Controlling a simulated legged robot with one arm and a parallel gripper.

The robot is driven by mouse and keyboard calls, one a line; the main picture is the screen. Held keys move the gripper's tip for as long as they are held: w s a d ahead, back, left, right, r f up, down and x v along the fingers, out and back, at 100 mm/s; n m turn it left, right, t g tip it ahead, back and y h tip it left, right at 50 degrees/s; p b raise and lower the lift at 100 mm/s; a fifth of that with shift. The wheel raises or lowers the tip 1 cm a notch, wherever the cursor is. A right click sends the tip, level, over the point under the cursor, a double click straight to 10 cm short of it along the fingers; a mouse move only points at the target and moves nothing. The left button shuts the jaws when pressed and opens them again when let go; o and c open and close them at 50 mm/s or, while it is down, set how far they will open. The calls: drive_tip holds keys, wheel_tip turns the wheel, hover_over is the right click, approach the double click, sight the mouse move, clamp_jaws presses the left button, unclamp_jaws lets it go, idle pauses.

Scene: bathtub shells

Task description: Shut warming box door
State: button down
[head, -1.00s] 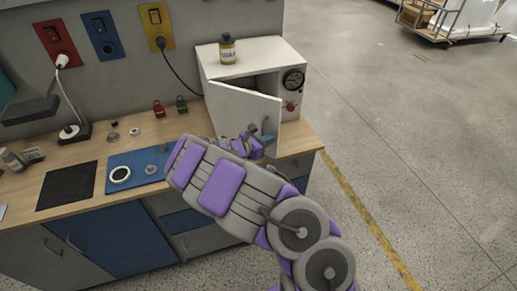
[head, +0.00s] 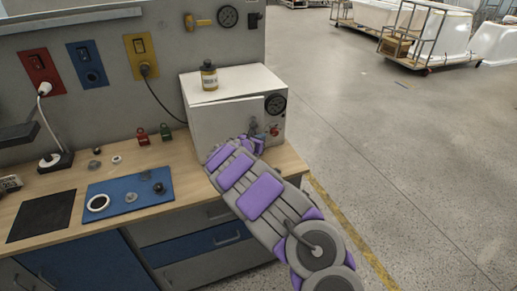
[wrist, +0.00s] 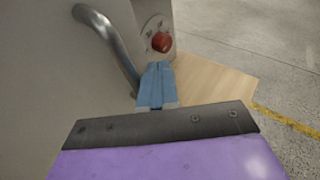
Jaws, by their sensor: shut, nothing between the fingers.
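The white warming box (head: 240,85) stands at the right end of the workbench. Its door (head: 215,122) lies nearly flush with the box front; whether it is fully closed I cannot tell. My gripper (head: 255,140) is at the door's right side, near its handle (head: 253,127). In the wrist view, the blue fingers of my gripper (wrist: 156,84) are together and empty, just right of the curved metal handle (wrist: 108,45). A red knob (wrist: 161,42) shows on the box's front panel beyond the fingertips. My arm hides the lower right of the door.
A yellow-labelled bottle (head: 209,76) stands on top of the box. A blue mat (head: 128,194) with small parts and a black pad (head: 42,215) lie on the bench (head: 185,175). Open floor (head: 400,150) lies to the right.

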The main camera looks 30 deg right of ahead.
sight(259, 130)
drive_tip(key=w, duration=0.1)
drive_tip(key=w+d+n+t+y+b, duration=0.1)
drive_tip(key=w, duration=0.1)
drive_tip(key=w+d+n+t, duration=0.1)
drive_tip(key=shift+w+d+f+y+b, duration=0.1)
drive_tip(key=shift+w+d+y+b, duration=0.1)
drive_tip(key=shift+y+b, duration=0.2)
drive_tip(key=shift+w+a+t, duration=0.2)
drive_tip(key=shift+w+t, duration=0.05)
drive_tip(key=shift+t, duration=0.05)
